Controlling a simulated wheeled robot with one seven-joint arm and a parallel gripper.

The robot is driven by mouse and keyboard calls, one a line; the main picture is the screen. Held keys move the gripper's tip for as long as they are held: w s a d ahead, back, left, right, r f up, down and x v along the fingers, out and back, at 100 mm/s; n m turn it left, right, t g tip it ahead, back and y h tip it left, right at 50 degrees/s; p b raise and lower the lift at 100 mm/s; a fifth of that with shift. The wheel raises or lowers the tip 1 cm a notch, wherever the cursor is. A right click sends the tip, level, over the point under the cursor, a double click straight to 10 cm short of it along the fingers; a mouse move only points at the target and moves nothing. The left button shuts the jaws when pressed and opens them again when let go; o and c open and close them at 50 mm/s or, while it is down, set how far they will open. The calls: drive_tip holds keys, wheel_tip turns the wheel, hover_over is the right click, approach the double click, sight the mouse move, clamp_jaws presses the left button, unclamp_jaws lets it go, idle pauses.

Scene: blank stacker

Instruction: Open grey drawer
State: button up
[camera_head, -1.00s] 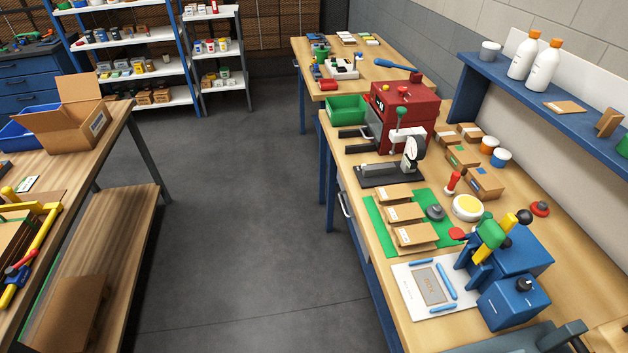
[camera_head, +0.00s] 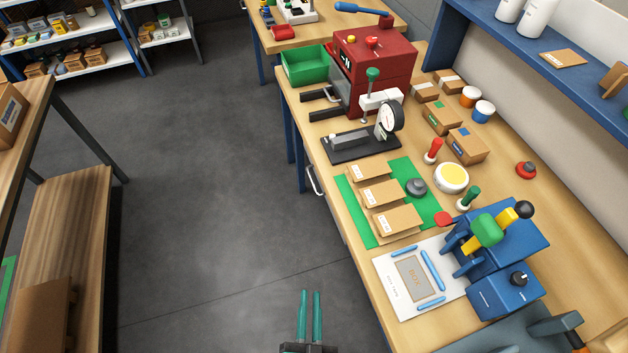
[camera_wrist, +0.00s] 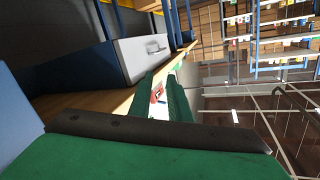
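The grey drawer's front (camera_wrist: 138,60) shows in the wrist view at upper left, with a bar handle (camera_wrist: 155,47) on it. In the head view only a pale handle (camera_head: 314,181) shows clearly, under the left edge of the right workbench. The rest of the drawer front is mostly hidden there by the bench top. My gripper (camera_head: 310,293) has two teal fingers pointing up the picture, with a narrow gap between them. It is over the floor left of the bench, apart from the handle, and holds nothing visible. In the wrist view its fingers (camera_wrist: 162,75) are also apart.
The right workbench (camera_head: 345,222) carries a red machine (camera_head: 375,65), a dial gauge stand (camera_head: 355,146), small boxes on a green mat (camera_head: 358,215) and a blue device (camera_head: 512,240). A wooden table (camera_head: 65,215) stands at left. The floor (camera_head: 210,170) between is clear.

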drive_tip(key=w+f+m+t, duration=0.2)
drive_tip(key=w+f+m, duration=0.2)
drive_tip(key=w, duration=0.9)
drive_tip(key=m+t, duration=0.1)
drive_tip(key=m, duration=0.2)
approach(313, 181)
drive_tip(key=shift+m, duration=0.3)
drive_tip(key=w, duration=0.6)
drive_tip(key=w+r, duration=0.1)
drive_tip(key=w, duration=0.2)
drive_tip(key=shift+w, duration=0.4)
clamp_jaws()
